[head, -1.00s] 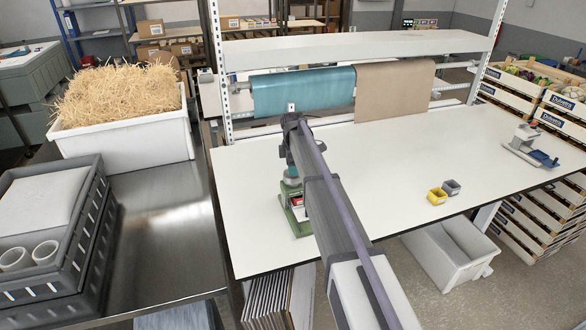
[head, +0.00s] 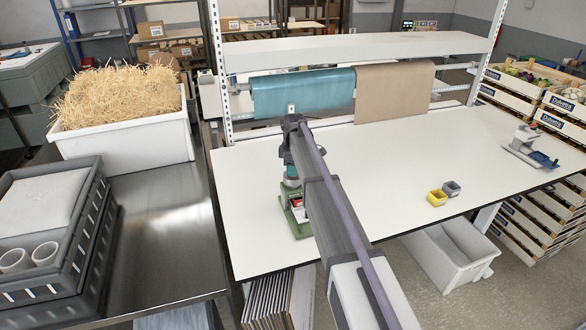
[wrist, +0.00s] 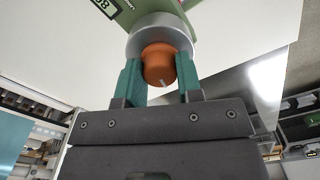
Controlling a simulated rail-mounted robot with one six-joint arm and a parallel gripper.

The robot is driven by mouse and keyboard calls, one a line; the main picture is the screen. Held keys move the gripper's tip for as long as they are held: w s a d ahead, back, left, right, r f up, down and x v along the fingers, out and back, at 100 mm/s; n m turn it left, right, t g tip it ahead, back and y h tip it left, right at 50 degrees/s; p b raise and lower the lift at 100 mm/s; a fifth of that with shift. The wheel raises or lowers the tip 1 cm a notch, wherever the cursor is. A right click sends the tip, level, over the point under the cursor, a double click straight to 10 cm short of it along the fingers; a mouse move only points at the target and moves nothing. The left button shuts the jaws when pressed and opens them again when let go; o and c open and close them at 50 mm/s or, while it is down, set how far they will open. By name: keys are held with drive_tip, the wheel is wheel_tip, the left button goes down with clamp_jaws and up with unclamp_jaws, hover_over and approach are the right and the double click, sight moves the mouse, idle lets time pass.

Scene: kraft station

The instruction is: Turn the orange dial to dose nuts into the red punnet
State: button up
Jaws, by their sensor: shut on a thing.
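The orange dial (wrist: 158,66) shows in the wrist view, below a grey round collar on the green dispenser (wrist: 180,15). A small pale mark shows on the dial's lower face. My gripper (wrist: 162,75) has its two teal fingers on either side of the dial, shut on it. In the head view my arm hides the dial and much of the green dispenser (head: 298,223) on the white table. The red punnet (head: 298,205) shows only as a small red and white patch at the dispenser, partly behind my arm. Nuts cannot be made out.
A blue and grey device (head: 530,147) stands at the far right. Teal and brown rolls (head: 395,90) hang behind. The table's middle is clear.

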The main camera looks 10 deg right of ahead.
drive_tip(key=m, duration=0.4)
drive_tip(key=shift+m, duration=0.3)
drive_tip(key=m, duration=0.3)
drive_tip(key=shift+m, duration=0.3)
drive_tip(key=m, duration=0.3)
drive_tip(key=shift+m, duration=2.1)
drive_tip(key=o, duration=0.9)
drive_tip(key=shift+o, duration=0.2)
